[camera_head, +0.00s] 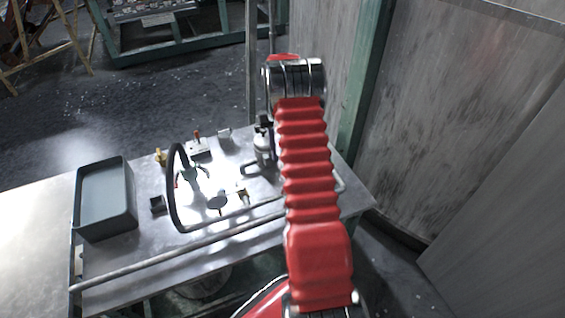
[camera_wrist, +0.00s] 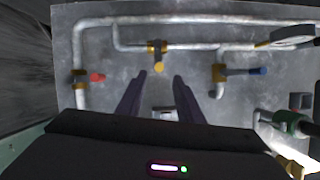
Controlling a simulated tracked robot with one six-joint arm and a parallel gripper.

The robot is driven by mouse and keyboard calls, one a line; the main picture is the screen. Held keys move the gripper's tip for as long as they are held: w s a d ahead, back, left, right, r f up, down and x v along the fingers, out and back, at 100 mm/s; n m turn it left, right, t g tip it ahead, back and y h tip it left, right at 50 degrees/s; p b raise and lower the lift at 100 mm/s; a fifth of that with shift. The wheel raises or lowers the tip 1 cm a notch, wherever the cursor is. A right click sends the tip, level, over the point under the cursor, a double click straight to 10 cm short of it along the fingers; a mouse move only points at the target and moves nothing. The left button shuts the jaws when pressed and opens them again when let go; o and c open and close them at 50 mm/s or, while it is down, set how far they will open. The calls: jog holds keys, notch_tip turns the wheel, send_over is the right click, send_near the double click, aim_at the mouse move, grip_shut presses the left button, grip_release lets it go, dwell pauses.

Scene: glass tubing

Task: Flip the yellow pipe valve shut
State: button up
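The yellow valve handle (camera_wrist: 158,67) shows end-on as a small rounded tip just below its brass valve body (camera_wrist: 157,48) in the wrist view. That body sits on a grey pipe run across a grey panel. My gripper (camera_wrist: 160,76) is open, with its two dark fingers apart on either side of the line to the yellow handle. It appears short of the handle, with no clear contact; the depth gap cannot be told. In the head view my red arm reaches over the table's right side, and my gripper is hidden.
A red-handled valve (camera_wrist: 96,77) is left of the fingers and a blue-handled valve (camera_wrist: 257,71) right. A green fitting (camera_wrist: 290,123) is at lower right. In the head view, a grey bin (camera_head: 105,222) stands on the metal table; a black curved hose (camera_head: 172,190) rises beside it.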

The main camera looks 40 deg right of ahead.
jog(key=v, duration=0.5)
jog(key=shift+w+f, duration=0.1)
dwell(0.4)
jog(key=s+a+r+n+t, duration=0.2)
jog(key=s+a+r, duration=0.5)
jog(key=a, duration=0.5)
jog(key=s+a+r+n+t+h, duration=0.1)
jog(key=s+a+r+t, duration=0.3)
jog(key=s+a+r, duration=0.4)
jog(key=s+a+r+n+t+h, duration=0.1)
jog(key=s+a+r+n+t, duration=0.1)
jog(key=s+a+r, duration=0.6)
jog(key=shift+s+a+r+n+t, duration=0.25)
jog(key=shift+a+t, duration=0.45)
jog(key=shift+a, duration=3.2)
